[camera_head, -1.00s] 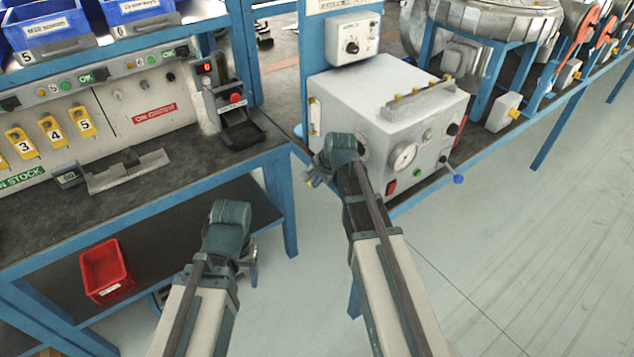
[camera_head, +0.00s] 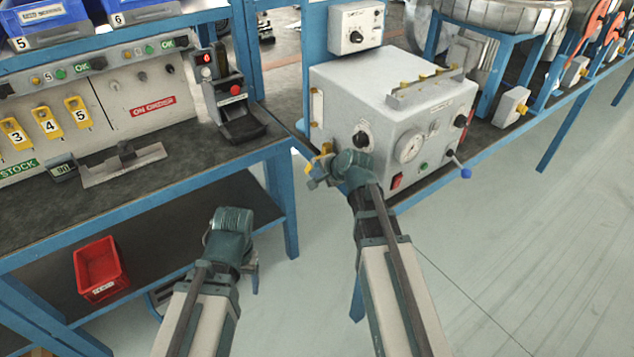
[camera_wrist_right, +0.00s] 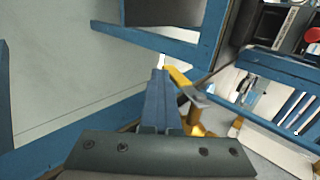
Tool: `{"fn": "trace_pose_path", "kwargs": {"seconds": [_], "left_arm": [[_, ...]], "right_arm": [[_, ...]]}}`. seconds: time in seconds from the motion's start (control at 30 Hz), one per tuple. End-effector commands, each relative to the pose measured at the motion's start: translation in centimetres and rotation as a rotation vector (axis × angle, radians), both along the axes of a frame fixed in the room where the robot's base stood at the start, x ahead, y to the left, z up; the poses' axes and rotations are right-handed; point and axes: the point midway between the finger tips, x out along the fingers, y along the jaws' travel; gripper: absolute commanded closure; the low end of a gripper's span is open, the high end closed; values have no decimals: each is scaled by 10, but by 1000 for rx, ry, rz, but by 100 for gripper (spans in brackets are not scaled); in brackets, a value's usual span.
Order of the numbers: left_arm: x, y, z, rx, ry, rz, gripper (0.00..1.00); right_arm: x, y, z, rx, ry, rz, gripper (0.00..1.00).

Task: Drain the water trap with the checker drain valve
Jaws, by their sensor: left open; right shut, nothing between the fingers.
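The checker (camera_head: 390,100) is a pale grey box with a round gauge on its front, standing on the blue-framed bench. A yellow lever (camera_head: 323,162), apparently the drain valve's, shows low at its left front corner. In the right wrist view the yellow lever (camera_wrist_right: 178,77) lies just right of my fingertips, above a brass fitting (camera_wrist_right: 197,130). A slim clear part with yellow ends (camera_head: 315,107), possibly the water trap, is on the checker's left side. My right gripper (camera_head: 314,173) is shut and empty beside the lever; contact is unclear. My left gripper (camera_head: 254,272) is open, low before the left bench.
A lever with a blue knob (camera_head: 465,172) sticks out at the checker's right front. A control box (camera_head: 355,27) hangs above it. The left bench (camera_head: 190,170) has a red bin (camera_head: 100,272) on its lower shelf. The floor at right is clear.

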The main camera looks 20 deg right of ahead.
Motion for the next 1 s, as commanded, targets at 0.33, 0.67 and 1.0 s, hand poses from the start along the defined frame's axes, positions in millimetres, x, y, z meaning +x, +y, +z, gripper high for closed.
{"fn": "trace_pose_path", "kwargs": {"seconds": [0.33, 0.67, 1.0], "left_arm": [[0, 0, -73, 0, 0, 0, 30], [0, 1, -101, 3, -1, -1, 30], [0, 0, -95, 2, -1, 0, 30]], "right_arm": [[13, 5, -12, 114, -312, -2, 100], [27, 9, 3, 184, -510, -2, 100], [36, 13, 9, 184, -507, -2, 100]]}}
